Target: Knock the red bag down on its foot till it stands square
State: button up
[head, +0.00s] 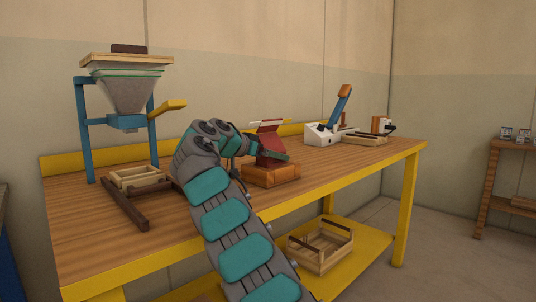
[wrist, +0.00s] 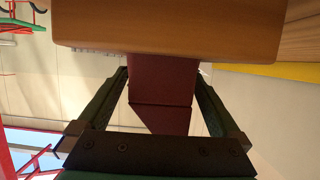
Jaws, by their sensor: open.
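The red bag (head: 268,138) stands on a wooden block (head: 270,176) on the workbench, with a pale strip along its top edge. It looks somewhat tilted in the head view; its foot is partly hidden by my gripper. My gripper (head: 274,155) is low at the bag, just above the block. In the wrist view, which is upside down, the red bag (wrist: 163,82) lies between the two dark green fingers of my gripper (wrist: 163,76). The fingers are apart, with light gaps beside the bag. The block (wrist: 165,30) fills the top of that view.
A blue-framed hopper (head: 125,95) with a yellow lever stands left on the workbench (head: 110,222), a small wooden tray (head: 137,179) under it. A white device with a blue lever (head: 325,132) stands right. A crate (head: 320,248) sits on the lower shelf. Bench front right of the block is clear.

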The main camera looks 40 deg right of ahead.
jog(key=shift+c, duration=0.2)
grip_shut()
dwell(0.6)
